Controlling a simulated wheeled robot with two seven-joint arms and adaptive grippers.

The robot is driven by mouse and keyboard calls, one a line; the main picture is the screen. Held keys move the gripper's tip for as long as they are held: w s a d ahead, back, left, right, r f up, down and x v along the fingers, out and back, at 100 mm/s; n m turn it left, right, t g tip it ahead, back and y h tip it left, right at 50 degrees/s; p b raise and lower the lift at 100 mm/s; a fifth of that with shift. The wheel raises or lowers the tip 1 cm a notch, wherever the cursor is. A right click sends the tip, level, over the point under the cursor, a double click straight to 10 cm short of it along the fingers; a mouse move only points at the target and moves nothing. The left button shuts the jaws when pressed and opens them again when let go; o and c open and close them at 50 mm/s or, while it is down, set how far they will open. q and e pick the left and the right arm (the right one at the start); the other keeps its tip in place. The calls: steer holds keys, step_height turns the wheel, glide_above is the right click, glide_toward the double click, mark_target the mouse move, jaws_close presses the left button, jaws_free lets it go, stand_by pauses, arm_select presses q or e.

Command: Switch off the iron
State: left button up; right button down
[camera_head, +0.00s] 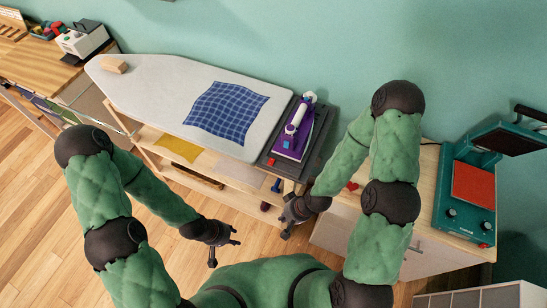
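The purple and white iron (292,140) rests on a dark stand (318,150) at the right end of the ironing board. A small red part (271,162) shows at the stand's near left corner; I cannot tell whether it is a switch or its state. My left gripper (226,254) is open and empty, low in front of the board and well away from the iron. My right gripper (283,228) is nearer, below the stand, apart from the iron. Its fingers look spread and empty.
A yellow cloth (180,149) lies on the shelf below. A teal heat press (466,200) stands on the right cabinet. Wooden floor (40,200) is open at left.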

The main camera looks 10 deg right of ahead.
steer(key=w+d+r+n+t+p, duration=0.1)
steer(key=w+r+n, duration=0.2)
steer(key=r, duration=0.5)
steer(key=w+d+r+n+t+y+p, duration=0.1)
steer(key=w+r+n, duration=0.3)
steer(key=r, duration=0.5)
steer(key=w+d+r+n+t+y+p, duration=0.1)
steer(key=w+d+r+n+t+p, duration=0.1)
steer(key=r, duration=0.7)
steer(key=w+n+p, duration=0.1)
steer(key=w+n, duration=0.1)
steer(key=n, duration=0.1)
steer(key=shift+n+t, duration=0.3)
steer(key=shift+n, duration=0.1)
steer(key=shift+w+d, duration=0.1)
steer(key=b, duration=0.5)
glide_above(271, 161)
steer(key=s, duration=0.1)
steer(key=f, duration=0.7)
steer(key=shift+s+d+f, duration=0.1)
steer(key=shift+d+f, duration=0.15)
step_height(271, 161, down, 2)
steer(key=shift+d+f+b, duration=0.1)
steer(key=shift+d+b, duration=0.05)
steer(key=shift+b, duration=0.65)
steer(key=shift+w+f+b, duration=0.2)
steer(key=shift+f+b, duration=0.15)
steer(key=shift+f, duration=0.3)
